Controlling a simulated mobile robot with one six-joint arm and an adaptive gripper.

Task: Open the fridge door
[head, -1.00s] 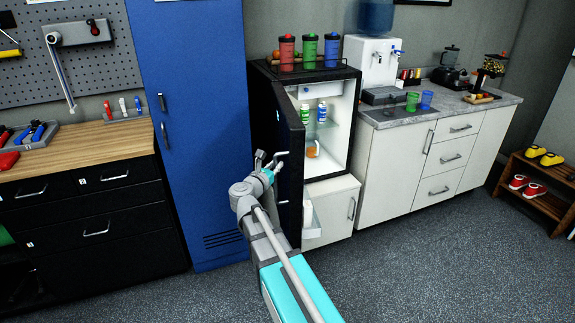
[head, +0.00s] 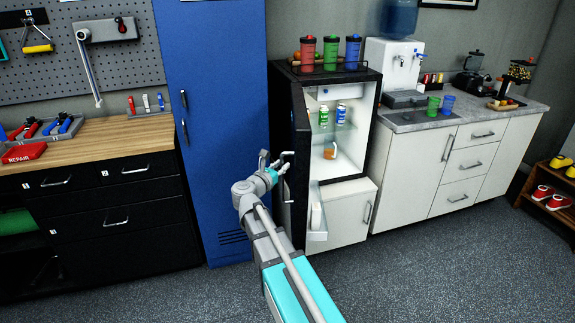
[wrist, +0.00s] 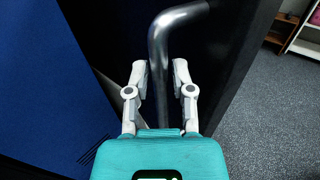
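The black fridge (head: 369,103) stands between the blue locker and the white cabinets. Its door (head: 301,150) is swung well open and seen nearly edge-on, showing the lit white interior. My gripper (head: 274,167) is at the metal door handle (head: 287,188) on the door's outer side. In the wrist view, the handle (wrist: 176,17) runs down between the two fingers of my gripper (wrist: 160,75).
A tall blue locker (head: 215,80) stands close to the left of the open door. A tool bench (head: 100,152) is farther left. White cabinets (head: 420,175) stand to the right. Bottles (head: 331,114) and an orange mug (head: 329,152) are inside the fridge. Grey floor (head: 430,275) is clear in front.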

